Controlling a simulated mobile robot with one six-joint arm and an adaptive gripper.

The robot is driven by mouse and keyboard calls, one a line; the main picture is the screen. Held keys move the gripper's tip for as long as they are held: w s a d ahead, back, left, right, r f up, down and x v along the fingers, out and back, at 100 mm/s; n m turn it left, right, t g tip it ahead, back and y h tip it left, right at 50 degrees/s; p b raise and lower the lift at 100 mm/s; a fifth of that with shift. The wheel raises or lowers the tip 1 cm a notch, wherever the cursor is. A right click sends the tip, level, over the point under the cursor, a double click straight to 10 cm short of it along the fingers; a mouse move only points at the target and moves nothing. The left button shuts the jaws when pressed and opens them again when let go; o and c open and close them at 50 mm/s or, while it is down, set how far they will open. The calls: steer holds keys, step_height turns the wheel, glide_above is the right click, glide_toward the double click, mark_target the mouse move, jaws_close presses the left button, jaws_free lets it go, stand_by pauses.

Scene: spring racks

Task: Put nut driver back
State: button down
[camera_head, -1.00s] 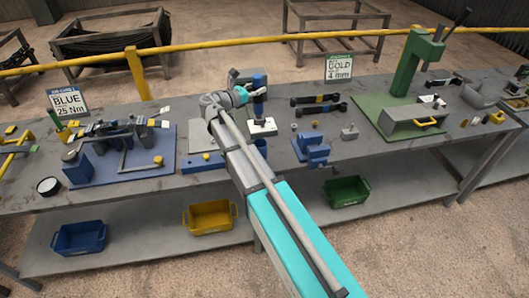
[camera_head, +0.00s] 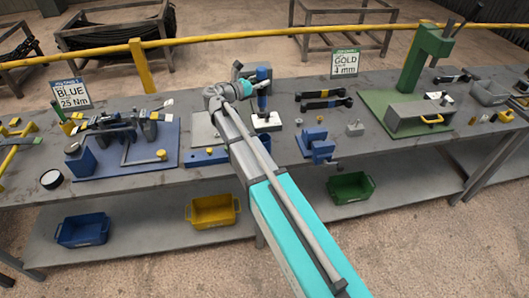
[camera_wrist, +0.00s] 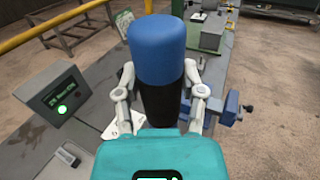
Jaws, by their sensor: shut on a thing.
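The nut driver (camera_wrist: 158,50) has a blue cap and a black grip. It stands roughly upright between the fingers of my gripper (camera_wrist: 160,100) in the wrist view. In the head view its blue top (camera_head: 263,74) shows beside my gripper (camera_head: 247,89), above a small white block (camera_head: 267,122) on the bench. My gripper is shut on the nut driver. Its lower end is hidden in the wrist view, and I cannot tell whether it touches the block.
The grey bench (camera_head: 365,152) holds a blue vise (camera_head: 318,147), two dark tools (camera_head: 322,105) and a green press (camera_head: 425,60). A blue fixture board (camera_head: 110,180) lies left. A lit display box (camera_wrist: 60,98) shows in the wrist view. Bins sit on the lower shelf.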

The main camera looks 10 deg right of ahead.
mark_target(264, 116)
steer(key=f+b, duration=0.6)
steer(key=d+f+b, duration=0.1)
steer(key=f+b, duration=0.2)
steer(key=f, duration=0.1)
steer(key=shift+w, duration=0.1)
stand_by(0.3)
step_height(264, 116, down, 6)
steer(key=b, duration=0.6)
steer(key=shift+f, duration=0.1)
steer(key=shift+b, duration=0.3)
steer(key=shift+f+b, duration=1.85)
steer(key=shift+f, duration=0.15)
steer(key=shift+c, duration=1)
jaws_free()
